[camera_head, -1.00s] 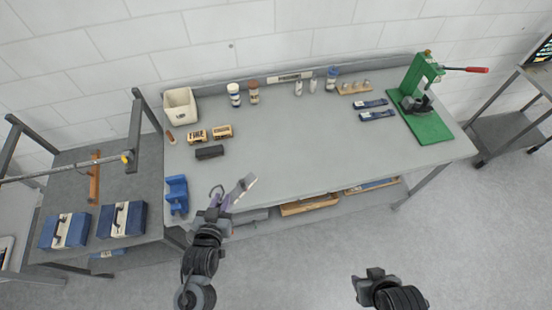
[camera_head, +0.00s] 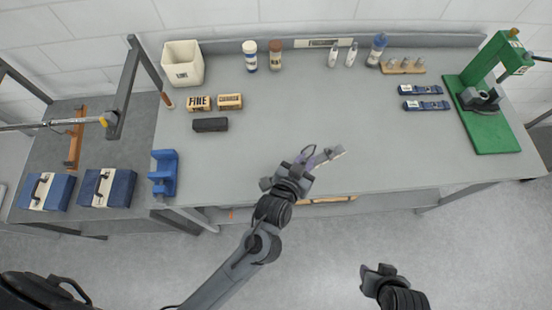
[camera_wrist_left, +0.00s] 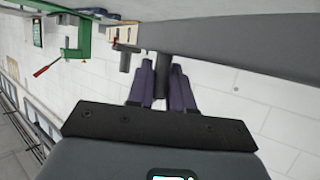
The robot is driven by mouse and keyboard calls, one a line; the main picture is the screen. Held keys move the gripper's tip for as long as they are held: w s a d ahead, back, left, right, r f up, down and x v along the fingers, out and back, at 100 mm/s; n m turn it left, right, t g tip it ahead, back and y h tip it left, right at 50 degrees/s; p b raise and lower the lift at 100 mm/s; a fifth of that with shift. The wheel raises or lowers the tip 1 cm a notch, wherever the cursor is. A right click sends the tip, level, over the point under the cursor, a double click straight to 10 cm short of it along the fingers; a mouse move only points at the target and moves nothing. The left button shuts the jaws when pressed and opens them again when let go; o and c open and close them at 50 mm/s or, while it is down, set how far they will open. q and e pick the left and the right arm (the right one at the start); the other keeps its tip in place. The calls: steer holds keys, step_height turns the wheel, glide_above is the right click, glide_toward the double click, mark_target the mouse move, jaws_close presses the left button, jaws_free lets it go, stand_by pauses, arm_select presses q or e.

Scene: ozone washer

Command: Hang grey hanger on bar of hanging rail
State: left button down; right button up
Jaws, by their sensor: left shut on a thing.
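The grey hanger (camera_head: 327,156) is in my left gripper (camera_head: 305,163), above the front part of the workbench. Its hook curls up beside the fingers. In the left wrist view the purple-grey fingers (camera_wrist_left: 161,82) are shut around the neck of the hanger, and the hanger's broad grey body (camera_wrist_left: 235,43) stretches across the top right. The bar of the hanging rail (camera_head: 60,124) is at the far left in the head view, well away from the hanger, with a yellow band near its post. My right gripper (camera_head: 378,271) hangs over the floor; its jaws are unclear.
A blue clamp-like fixture (camera_head: 164,173) stands at the front left corner of the workbench (camera_head: 370,145). Two blue cases (camera_head: 107,187) lie on the lower left table. Bottles, blocks and a white bin (camera_head: 183,64) line the back. A green press (camera_head: 490,105) stands right.

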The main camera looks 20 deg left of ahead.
arm_select(q)
steer(key=w+a+f, duration=0.1)
steer(key=a+f, duration=0.1)
steer(key=a, duration=0.1)
steer(key=w+a+f, duration=0.1)
steer(key=a+f, duration=0.1)
steer(key=a, duration=0.2)
steer(key=w+a+f, duration=0.1)
steer(key=a+f, duration=0.1)
steer(key=a, duration=0.1)
steer(key=shift+a+f, duration=0.2)
steer(key=shift+f, duration=1.95)
steer(key=shift+f, duration=0.1)
steer(key=c, duration=1)
jaws_free()
steer(key=shift+f, duration=0.1)
steer(key=shift+s+r, duration=0.15)
steer(key=shift+r, duration=0.1)
steer(key=s+a+r+g, duration=0.2)
steer(key=s+g, duration=0.1)
steer(key=s, duration=0.4)
steer(key=s+a+r+g+y, duration=0.1)
steer(key=s+a+r+g, duration=0.1)
steer(key=s, duration=0.6)
steer(key=s+a+r+g, duration=0.2)
steer(key=s+g, duration=0.2)
steer(key=s, duration=0.4)
steer(key=shift+s+a+g+y, duration=0.1)
steer(key=shift+a+g+y, duration=0.2)
steer(key=shift+a, duration=0.1)
